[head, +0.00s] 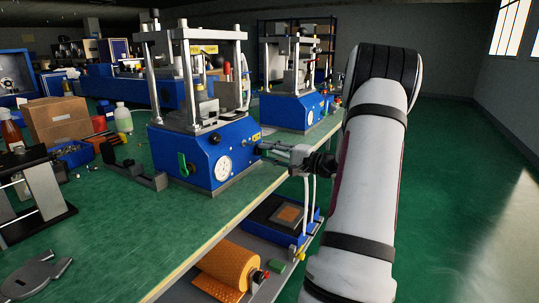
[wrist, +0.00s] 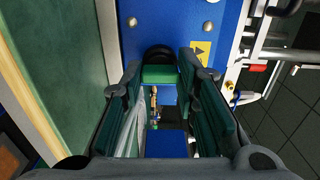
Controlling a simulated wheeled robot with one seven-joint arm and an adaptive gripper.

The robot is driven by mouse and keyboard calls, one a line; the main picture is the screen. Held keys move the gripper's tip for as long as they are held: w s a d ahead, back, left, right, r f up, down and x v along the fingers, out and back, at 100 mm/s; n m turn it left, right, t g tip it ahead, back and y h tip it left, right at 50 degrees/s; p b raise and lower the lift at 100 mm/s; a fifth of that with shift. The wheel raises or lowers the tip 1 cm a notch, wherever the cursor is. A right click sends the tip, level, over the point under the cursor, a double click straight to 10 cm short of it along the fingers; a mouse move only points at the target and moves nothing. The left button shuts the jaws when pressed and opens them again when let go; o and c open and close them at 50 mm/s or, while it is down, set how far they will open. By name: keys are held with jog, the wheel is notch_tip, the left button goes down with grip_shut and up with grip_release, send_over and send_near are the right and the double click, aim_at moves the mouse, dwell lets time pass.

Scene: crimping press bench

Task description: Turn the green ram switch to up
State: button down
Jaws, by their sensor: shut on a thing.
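The blue crimping press (head: 205,150) stands on the green bench in the head view. My gripper (head: 268,149) reaches its right side face from the right. In the wrist view, a green switch (wrist: 159,74) on a round black collar sits on the blue face beside a yellow label (wrist: 202,52). My gripper (wrist: 160,82) is shut on this green switch, with one finger on each side. The switch's up or down setting cannot be told. In the head view this switch is hidden by my gripper. A separate green lever (head: 183,163) shows on the press's front face.
A round white gauge (head: 223,168) is on the press front. A second blue press (head: 293,108) stands behind. An orange roll (head: 228,268) and a blue box (head: 280,221) lie on the lower shelf. The floor to the right is clear.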

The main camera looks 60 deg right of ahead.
jog(key=c, duration=1.2)
grip_release()
jog(key=shift+c, duration=0.2)
jog(key=s, duration=1.2)
jog(key=shift+d, duration=0.45)
